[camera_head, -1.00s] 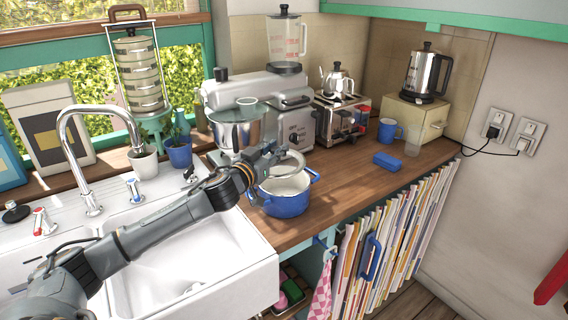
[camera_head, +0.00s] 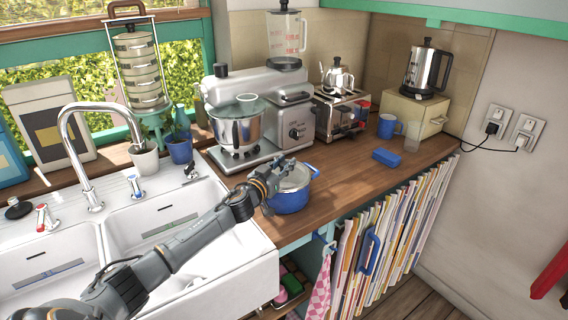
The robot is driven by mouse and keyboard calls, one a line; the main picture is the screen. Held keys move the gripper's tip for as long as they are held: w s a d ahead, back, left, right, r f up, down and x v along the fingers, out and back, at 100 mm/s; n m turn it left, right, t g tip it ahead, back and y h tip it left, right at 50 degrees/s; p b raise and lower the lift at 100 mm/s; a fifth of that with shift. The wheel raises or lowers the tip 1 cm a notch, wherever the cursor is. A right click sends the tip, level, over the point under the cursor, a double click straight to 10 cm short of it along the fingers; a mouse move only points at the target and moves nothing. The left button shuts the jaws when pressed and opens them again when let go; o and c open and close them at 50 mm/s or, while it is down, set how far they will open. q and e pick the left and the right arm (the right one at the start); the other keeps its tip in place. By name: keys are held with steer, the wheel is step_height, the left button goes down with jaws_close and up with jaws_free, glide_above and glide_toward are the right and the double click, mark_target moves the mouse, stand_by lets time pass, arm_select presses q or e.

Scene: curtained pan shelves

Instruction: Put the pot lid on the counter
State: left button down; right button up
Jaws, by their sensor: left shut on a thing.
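The blue pot (camera_head: 288,203) stands on the wooden counter (camera_head: 335,190), just right of the sink. The greyish pot lid (camera_head: 294,178) is level over its top; I cannot tell whether it touches the rim all round. My left gripper (camera_head: 277,176) is at the lid's left part and shut on it, hiding that part and the grip point. My right gripper is not in view.
A stand mixer (camera_head: 240,125) and a toaster (camera_head: 340,113) stand behind the pot. A blue sponge block (camera_head: 386,157) and a blue mug (camera_head: 388,127) are to the right. The counter between pot and sponge is clear. The white sink (camera_head: 170,225) is left.

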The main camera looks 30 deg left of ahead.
arm_select(q)
steer(key=shift+f, duration=0.15)
steer(key=c, duration=1.1)
jaws_free()
steer(key=shift+f+b, duration=0.1)
steer(key=shift+b, duration=0.2)
steer(key=shift+s+f, duration=0.1)
steer(key=shift+s, duration=0.25)
steer(key=shift+s+d+b, duration=0.15)
steer(key=shift+s+b, duration=1.65)
steer(key=shift+s, duration=4.8)
